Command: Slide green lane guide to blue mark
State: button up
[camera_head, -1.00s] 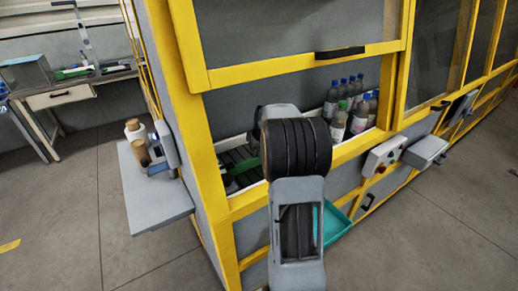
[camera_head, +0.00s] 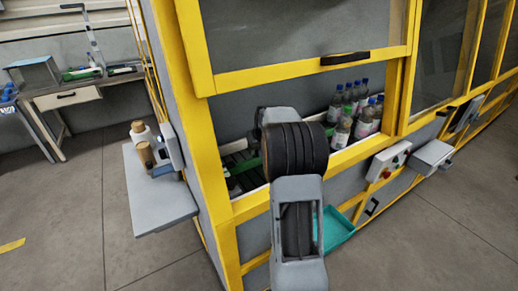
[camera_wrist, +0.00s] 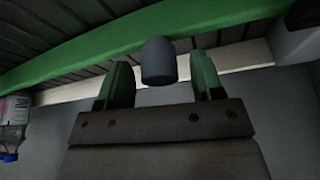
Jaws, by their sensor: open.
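The green lane guide (camera_wrist: 140,36) runs as a long green bar across the top of the wrist view, over dark slats. A grey rounded knob (camera_wrist: 158,62) stands at the guide's near edge. My gripper (camera_wrist: 160,76) is open, with one green-tipped finger on each side of the knob and a gap on both sides. In the head view a short piece of the green guide (camera_head: 250,164) shows left of my arm, inside the machine opening. My arm hides my gripper and the knob there. I cannot make out a blue mark in either view.
Several capped bottles (camera_head: 352,112) stand inside the opening, right of my arm. The yellow frame (camera_head: 345,158) borders the opening below, and a raised window (camera_head: 300,40) hangs above. A teal tray (camera_head: 338,228) and a control box (camera_head: 388,160) are outside.

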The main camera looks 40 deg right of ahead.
jog(key=b+v, duration=0.1)
jog(key=v, duration=0.6)
jog(key=shift+r, duration=0.25)
jog(key=shift+a, duration=0.1)
